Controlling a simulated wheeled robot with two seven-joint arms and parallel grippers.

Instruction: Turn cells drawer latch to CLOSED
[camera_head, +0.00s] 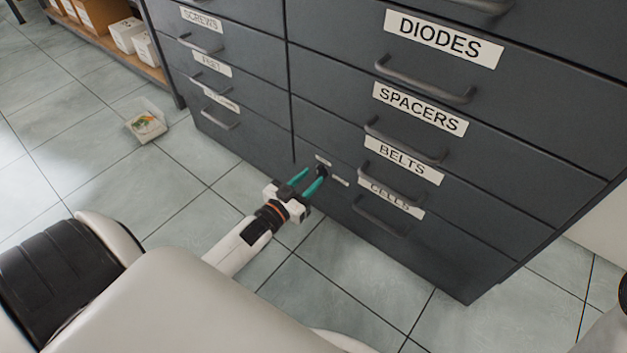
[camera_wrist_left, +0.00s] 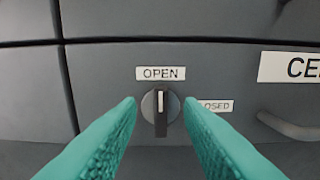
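The cells drawer latch (camera_wrist_left: 160,106) is a dark round knob with a grip bar standing upright, its pale mark pointing up to the OPEN label (camera_wrist_left: 160,73). The CLOSED label (camera_wrist_left: 214,106) is to its right, partly hidden by a finger. In the head view the latch (camera_head: 321,171) sits left of the CELLS label (camera_head: 391,197). My left gripper (camera_head: 306,181) is open, its teal fingers pointing at the latch. In the left wrist view the fingertips (camera_wrist_left: 160,104) are either side of the knob; contact cannot be told. My right gripper is not visible.
The dark cabinet carries the cells drawer handle (camera_head: 381,217) right of the latch, with the belts drawer handle (camera_head: 404,144) above. A small container (camera_head: 146,125) is on the floor at the left, near a shelf with white boxes (camera_head: 127,35). Tiled floor is open before the cabinet.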

